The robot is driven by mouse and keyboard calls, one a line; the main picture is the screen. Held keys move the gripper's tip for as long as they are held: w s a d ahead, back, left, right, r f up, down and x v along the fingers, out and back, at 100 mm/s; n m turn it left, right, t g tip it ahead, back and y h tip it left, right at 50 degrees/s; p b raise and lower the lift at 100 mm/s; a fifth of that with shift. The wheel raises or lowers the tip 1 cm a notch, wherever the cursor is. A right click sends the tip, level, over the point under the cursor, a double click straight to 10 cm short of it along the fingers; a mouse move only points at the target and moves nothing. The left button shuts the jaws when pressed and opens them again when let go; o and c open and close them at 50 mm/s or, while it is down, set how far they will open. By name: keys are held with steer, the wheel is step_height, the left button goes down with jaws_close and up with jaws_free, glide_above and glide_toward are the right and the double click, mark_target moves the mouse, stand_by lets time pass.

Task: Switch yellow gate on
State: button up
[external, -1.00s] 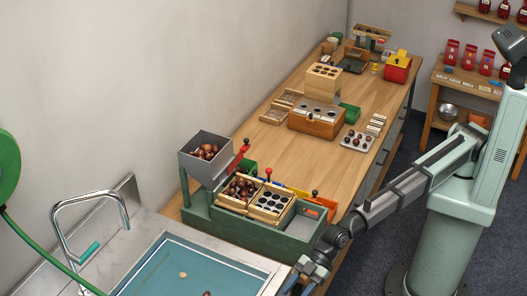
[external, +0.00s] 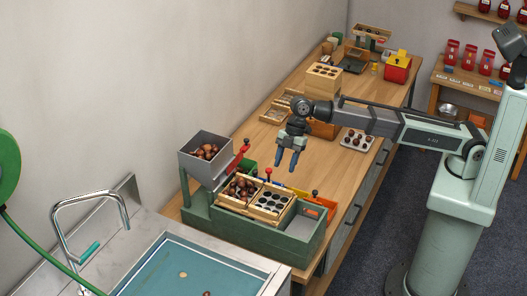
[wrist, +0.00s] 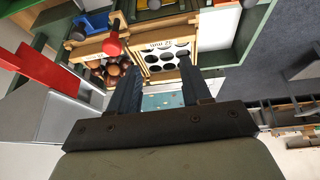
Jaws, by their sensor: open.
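The yellow gate (external: 297,191) is a small yellow piece at the back of the green sorting machine (external: 230,232), between a blue and an orange piece. It is mostly hidden behind the wooden trays, and its switch position cannot be told. In the wrist view a bit of yellow (wrist: 140,4) shows at the top edge. My gripper (external: 286,167) is open and empty, pointing down. It is in the air above the back of the machine, apart from the gate. Its two dark fingers (wrist: 160,88) show spread in the wrist view.
A red lever (external: 240,155) stands beside the grey chestnut hopper (external: 205,140). A blue piece (external: 266,173) and an orange piece (external: 321,204) flank the yellow one. A tray of chestnuts and a tray with dark holes (external: 270,206) lie in front. Bare wooden bench is behind.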

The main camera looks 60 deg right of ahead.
steer(key=d+r, duration=0.2)
steer(key=d, duration=0.5)
steer(key=shift+g+h, duration=0.3)
steer(key=x, duration=1.4)
steer(key=shift+w+a, duration=0.15)
steer(key=shift+a, duration=0.1)
steer(key=shift+c, duration=0.4)
jaws_close()
